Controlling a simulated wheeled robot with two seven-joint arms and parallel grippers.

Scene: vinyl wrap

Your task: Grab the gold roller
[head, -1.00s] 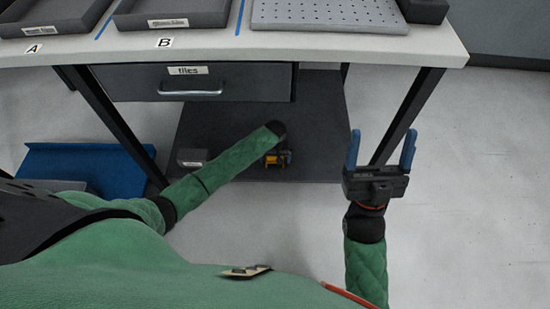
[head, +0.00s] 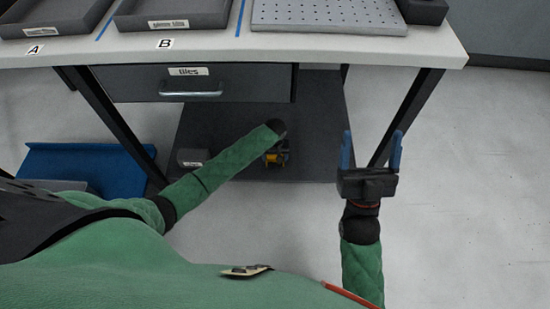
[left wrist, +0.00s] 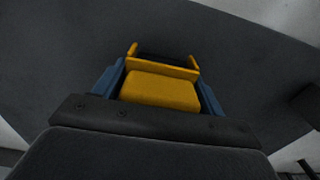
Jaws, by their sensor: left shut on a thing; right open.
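The gold roller (left wrist: 161,90) has a yellow block-like body with a yellow frame and a dark part between its ends. In the left wrist view it sits between the blue fingers of my left gripper (left wrist: 158,86), which is shut on it. In the head view a little of the yellow roller (head: 276,156) shows below the end of my left arm, over the dark lower shelf; my forearm hides much of that gripper. Whether the roller touches the shelf I cannot tell. My right gripper (head: 370,150) is open and empty, to the right of the shelf.
The dark lower shelf (head: 320,115) lies under a workbench (head: 350,44) with a "tiles" drawer (head: 245,84). A table leg (head: 408,112) stands close to my right gripper. A blue bin (head: 80,168) lies left.

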